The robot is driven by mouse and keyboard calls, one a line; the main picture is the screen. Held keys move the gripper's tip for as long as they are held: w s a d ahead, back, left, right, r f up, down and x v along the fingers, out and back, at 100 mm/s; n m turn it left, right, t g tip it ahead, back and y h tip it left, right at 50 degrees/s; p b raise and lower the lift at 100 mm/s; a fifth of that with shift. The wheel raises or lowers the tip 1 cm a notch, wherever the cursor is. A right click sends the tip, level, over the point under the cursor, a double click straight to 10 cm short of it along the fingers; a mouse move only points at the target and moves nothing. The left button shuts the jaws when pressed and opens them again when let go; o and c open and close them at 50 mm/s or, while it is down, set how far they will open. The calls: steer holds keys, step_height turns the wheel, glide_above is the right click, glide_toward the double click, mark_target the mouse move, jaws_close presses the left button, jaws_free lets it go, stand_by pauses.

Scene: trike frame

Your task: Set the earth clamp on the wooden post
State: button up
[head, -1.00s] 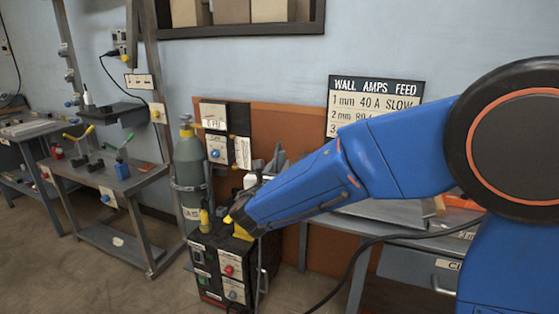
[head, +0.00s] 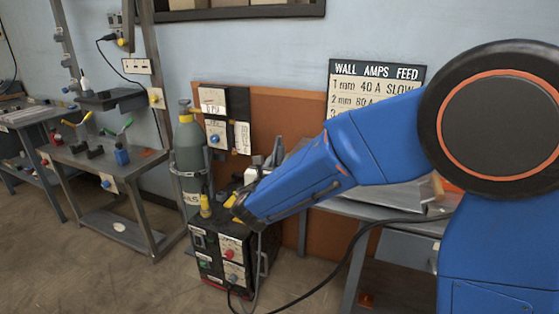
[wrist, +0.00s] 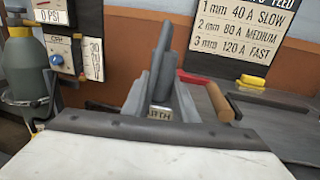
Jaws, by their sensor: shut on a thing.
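My gripper (wrist: 161,92) shows in the wrist view as two grey fingers leaning in from both sides. It is shut on a grey upright piece, which I take to be the earth clamp (wrist: 166,65). Its lower part is partly hidden between the fingers. In the head view my gripper (head: 272,153) is small and grey, rising behind my blue arm, which hides much of it. The clamp cannot be told apart from the fingers there. I cannot pick out a wooden post for certain in either view.
A black welding machine (head: 212,268) stands below my arm, with a grey gas cylinder (head: 188,150) beside it. A grey bench (head: 345,222) is at right. A wooden handle (wrist: 218,103) and yellow block (wrist: 251,82) lie there. A workbench (head: 75,160) with small tools stands left.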

steer(key=shift+f, duration=0.35)
stand_by(0.3)
steer(key=o, duration=1.1)
steer(key=s+a, duration=0.3)
steer(key=s, duration=1.4)
steer(key=s+d+f+m+g+h, duration=0.25)
steer(key=d+m+g, duration=0.35)
steer(key=d, duration=0.9)
steer(key=s+d+f+m+g+h, duration=0.1)
steer(key=s+d+m+g+h, duration=0.2)
steer(key=d+m, duration=0.9)
steer(key=s+d+f+m+g+y, duration=0.3)
steer(key=s+d+f+m+g, duration=0.15)
steer(key=s+d, duration=0.55)
steer(key=s+m+y, duration=0.2)
steer(key=m, duration=0.1)
steer(key=s+a+m+y, duration=0.1)
steer(key=s+m+y, duration=0.1)
steer(key=s+m, duration=0.1)
steer(key=s+r+m+y, duration=0.1)
steer(key=s+m+y, duration=0.1)
steer(key=m, duration=0.3)
steer(key=shift+s+a+t, duration=0.15)
steer(key=shift+a+t, duration=0.1)
steer(key=shift+t, duration=0.1)
